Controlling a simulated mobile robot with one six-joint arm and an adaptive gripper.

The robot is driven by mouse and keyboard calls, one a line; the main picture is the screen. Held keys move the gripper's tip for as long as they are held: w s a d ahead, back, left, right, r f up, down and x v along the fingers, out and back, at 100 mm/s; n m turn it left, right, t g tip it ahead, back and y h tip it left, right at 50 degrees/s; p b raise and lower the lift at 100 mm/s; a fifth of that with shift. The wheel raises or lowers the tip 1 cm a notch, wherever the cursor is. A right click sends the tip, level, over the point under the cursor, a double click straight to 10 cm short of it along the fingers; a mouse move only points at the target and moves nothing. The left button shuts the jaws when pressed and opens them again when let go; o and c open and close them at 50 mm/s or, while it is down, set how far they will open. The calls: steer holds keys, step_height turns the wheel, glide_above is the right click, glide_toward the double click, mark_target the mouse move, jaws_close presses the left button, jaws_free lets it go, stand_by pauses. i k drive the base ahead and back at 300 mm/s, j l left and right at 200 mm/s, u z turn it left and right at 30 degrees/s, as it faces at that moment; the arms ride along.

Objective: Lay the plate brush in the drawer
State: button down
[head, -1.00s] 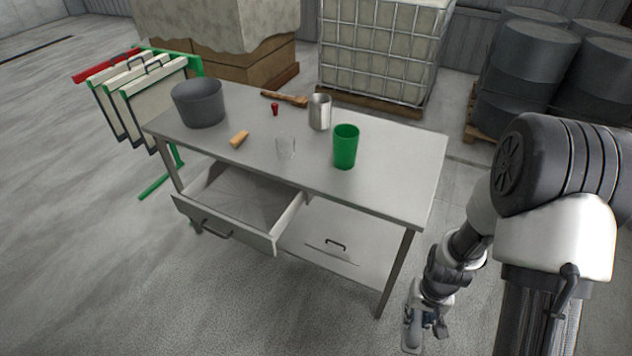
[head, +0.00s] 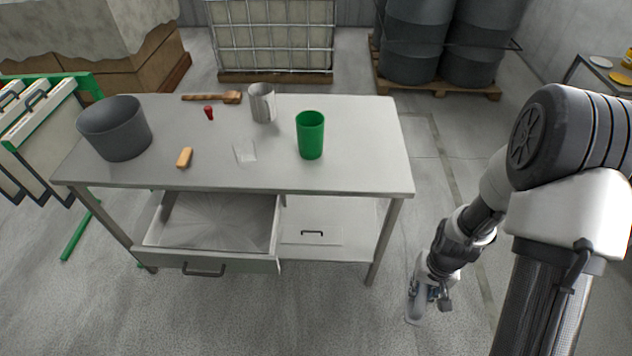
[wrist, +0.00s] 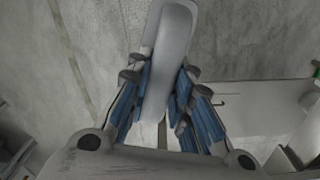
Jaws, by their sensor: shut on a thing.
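A wooden-handled brush (head: 212,97), apparently the plate brush, lies at the back of the grey table (head: 350,180). The drawer (head: 205,268) under the table's left half is pulled open, and its visible inside looks empty. My gripper (head: 428,294) hangs low, right of the table and apart from it. In the wrist view its blue-padded fingers (wrist: 160,95) are shut on a long, smooth pale grey thing (wrist: 172,45). I cannot tell what that thing is. The brush does not show in the wrist view.
On the table stand a dark grey bucket (head: 115,128), a metal cup (head: 262,103), a green cup (head: 310,135), a clear container (head: 245,152), a tan block (head: 184,157) and a small red thing (head: 209,113). Drums (head: 415,45) stand behind.

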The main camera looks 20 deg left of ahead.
mark_target(192, 223)
steer(key=k+j, duration=0.1)
steer(key=j, duration=0.3)
steer(key=k+j, duration=0.1)
steer(key=j, duration=0.3)
steer(key=k+j, duration=0.1)
steer(key=j, duration=0.3)
steer(key=k+j, duration=0.1)
steer(key=j, duration=0.35)
steer(key=k+j, duration=0.1)
steer(key=j, duration=0.3)
steer(key=k+j, duration=0.1)
steer(key=j, duration=0.3)
